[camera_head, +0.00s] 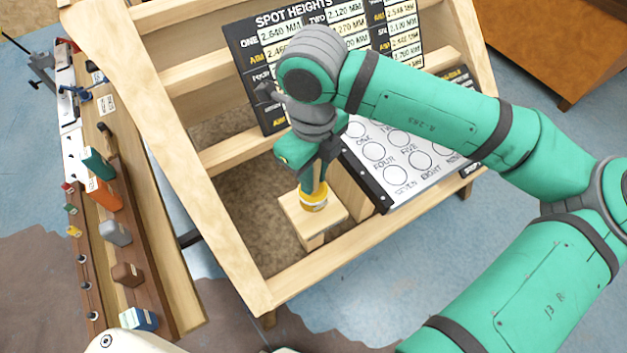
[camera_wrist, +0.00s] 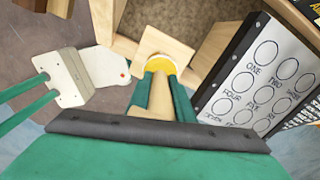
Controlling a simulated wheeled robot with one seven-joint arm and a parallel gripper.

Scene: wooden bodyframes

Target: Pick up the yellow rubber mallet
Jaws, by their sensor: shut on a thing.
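The yellow mallet (camera_head: 314,201) shows as a round yellow piece at my fingertips, above a small light wooden block (camera_head: 330,212) inside the wooden frame. I cannot tell whether it touches the block. My gripper (camera_head: 313,188) points down and is shut on the mallet. In the wrist view the yellow mallet (camera_wrist: 157,64) shows just beyond the two green fingers of my gripper (camera_wrist: 160,74).
The wooden frame (camera_head: 180,120) surrounds my gripper with beams. A white board with numbered circles (camera_head: 400,160) lies close right. A dark "Spot Heights" board (camera_head: 300,45) stands behind. A narrow brown shelf (camera_head: 110,240) with several small blocks is at left.

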